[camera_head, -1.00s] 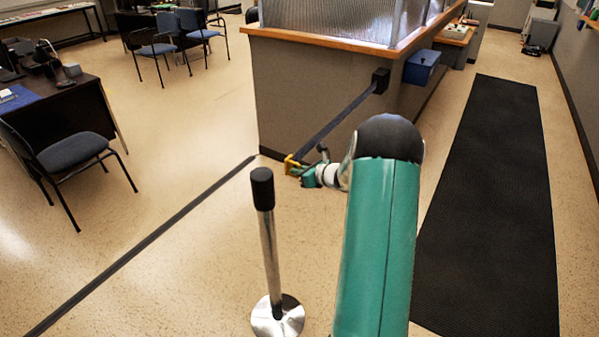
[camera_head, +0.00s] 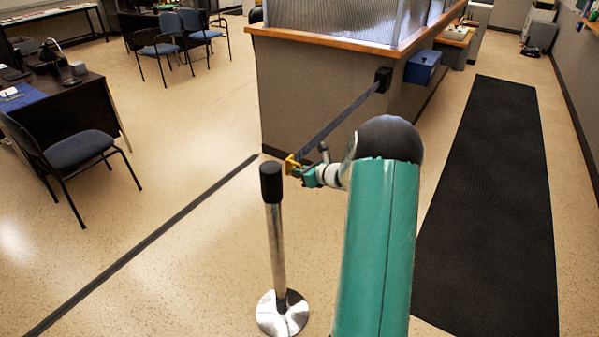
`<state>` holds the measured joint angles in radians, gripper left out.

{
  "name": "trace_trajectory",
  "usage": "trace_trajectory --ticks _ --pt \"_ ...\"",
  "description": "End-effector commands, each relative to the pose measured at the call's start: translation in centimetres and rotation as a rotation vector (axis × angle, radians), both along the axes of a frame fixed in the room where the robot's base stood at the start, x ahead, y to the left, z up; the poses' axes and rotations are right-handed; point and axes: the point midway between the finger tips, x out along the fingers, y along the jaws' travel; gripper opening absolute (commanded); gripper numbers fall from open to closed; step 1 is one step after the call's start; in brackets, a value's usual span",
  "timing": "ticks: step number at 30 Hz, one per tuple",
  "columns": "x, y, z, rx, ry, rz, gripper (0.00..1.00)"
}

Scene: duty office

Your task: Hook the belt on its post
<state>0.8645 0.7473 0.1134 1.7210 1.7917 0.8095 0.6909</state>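The post (camera_head: 276,240) is a chrome pole with a black cap (camera_head: 271,182) and a round chrome base (camera_head: 281,314), standing upright. In the picture the yellow end is just above and right of the cap; whether they touch cannot be told.
The counter (camera_head: 315,103) with a wooden ledge stands behind my gripper. A black floor mat (camera_head: 490,200) lies to the right. A dark strip (camera_head: 140,245) runs along the floor at left. A blue chair (camera_head: 75,150) and a desk (camera_head: 85,95) stand at far left.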

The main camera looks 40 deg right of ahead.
Motion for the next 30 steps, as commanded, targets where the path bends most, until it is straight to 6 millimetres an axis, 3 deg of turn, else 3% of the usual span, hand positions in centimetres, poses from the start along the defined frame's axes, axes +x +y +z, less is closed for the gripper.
trace_trajectory --ticks 14,30 --pt "-0.8 0.2 0.4 -0.001 -0.001 0.000 0.17" --pt "-10.6 -1.4 4.5 -0.001 -0.001 -0.003 0.17"
